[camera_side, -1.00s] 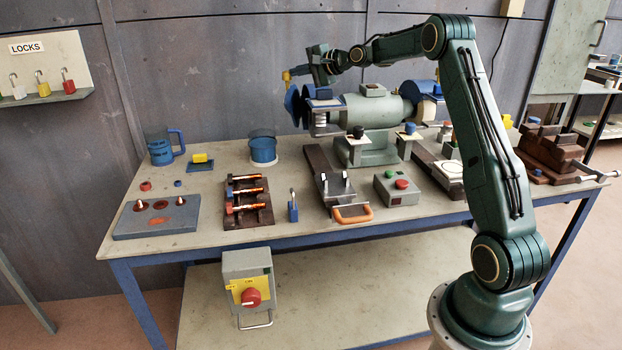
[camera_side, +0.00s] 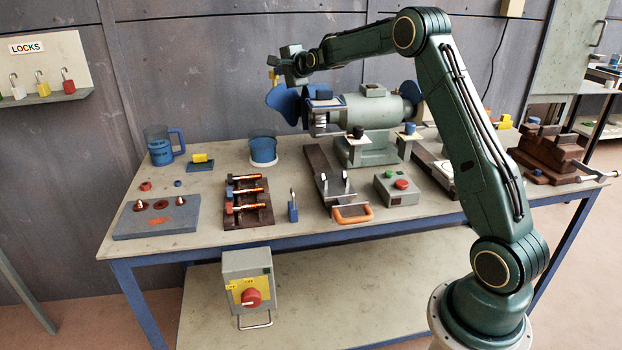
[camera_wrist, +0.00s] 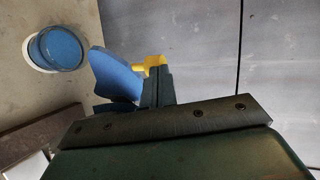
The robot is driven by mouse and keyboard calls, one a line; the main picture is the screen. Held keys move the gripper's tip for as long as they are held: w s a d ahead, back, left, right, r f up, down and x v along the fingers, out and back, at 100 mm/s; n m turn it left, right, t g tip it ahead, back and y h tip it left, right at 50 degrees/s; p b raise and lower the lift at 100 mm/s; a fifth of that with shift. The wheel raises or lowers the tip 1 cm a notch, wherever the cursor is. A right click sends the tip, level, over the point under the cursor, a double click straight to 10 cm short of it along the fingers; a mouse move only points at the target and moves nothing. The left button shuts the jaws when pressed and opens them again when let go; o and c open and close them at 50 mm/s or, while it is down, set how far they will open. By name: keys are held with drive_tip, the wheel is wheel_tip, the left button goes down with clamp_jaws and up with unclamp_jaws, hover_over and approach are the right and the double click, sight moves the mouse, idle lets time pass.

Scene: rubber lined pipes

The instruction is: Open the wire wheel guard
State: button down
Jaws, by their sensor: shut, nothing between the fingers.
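A blue guard (camera_side: 283,101) stands at the left end of the grinder (camera_side: 370,112), its flap swung out to the left. It also shows in the wrist view (camera_wrist: 115,76). Its yellow tab (camera_side: 273,74) shows beside my fingers, also in the wrist view (camera_wrist: 152,62). My gripper (camera_side: 281,65) is shut and empty, above the guard at its upper left. In the wrist view the shut fingers (camera_wrist: 158,86) lie against or just in front of the tab and guard; I cannot tell whether they touch. The wheel behind the guard is mostly hidden.
A blue cup (camera_side: 263,150) stands on the bench left of the grinder, also in the wrist view (camera_wrist: 60,47). A second blue guard (camera_side: 413,94) is at the grinder's right end. The grey wall (camera_side: 210,70) is behind. A control box (camera_side: 398,187) sits in front.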

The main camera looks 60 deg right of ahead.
drive_tip(key=w+m+g+h, duration=0.2)
drive_tip(key=w+m+h, duration=0.2)
drive_tip(key=w, duration=0.4)
drive_tip(key=shift+d, duration=0.3)
drive_tip(key=shift+g, duration=0.3)
drive_tip(key=shift+a, duration=0.2)
idle(0.6)
drive_tip(key=s+a+r, duration=0.3)
drive_tip(key=s+a, duration=0.4)
drive_tip(key=a, duration=0.3)
drive_tip(key=shift+s+a, duration=0.3)
drive_tip(key=shift+s, duration=0.1)
drive_tip(key=shift+s, duration=0.1)
idle(0.3)
